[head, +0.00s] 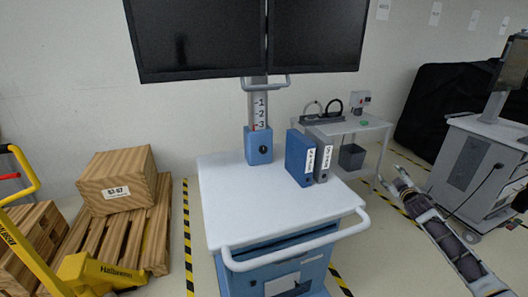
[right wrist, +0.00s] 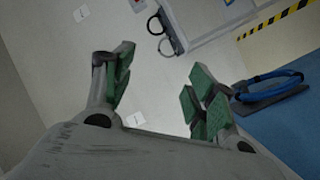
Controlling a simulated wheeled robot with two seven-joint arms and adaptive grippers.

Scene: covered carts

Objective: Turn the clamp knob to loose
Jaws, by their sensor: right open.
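The clamp knob (head: 263,149) is a small black knob on the front of the blue clamp block (head: 252,158). The block sits on the grey column with the scale marks 1, 2, 3 (head: 259,112), below the twin monitors and behind the white cart top. My right gripper (head: 401,181) is at the right in the head view, well apart from the knob. In the right wrist view its green-padded fingers (right wrist: 160,90) are spread with nothing between them. The knob is not in the right wrist view. My left gripper is not in view.
The white cart top (head: 235,200) carries a blue binder (head: 299,158) and a grey binder (head: 321,163) right of the clamp. A curved handle (head: 290,255) runs along its front. Two dark monitors (head: 195,40) overhang the column. A wooden box (head: 117,180) and a yellow pallet jack (head: 85,272) stand left.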

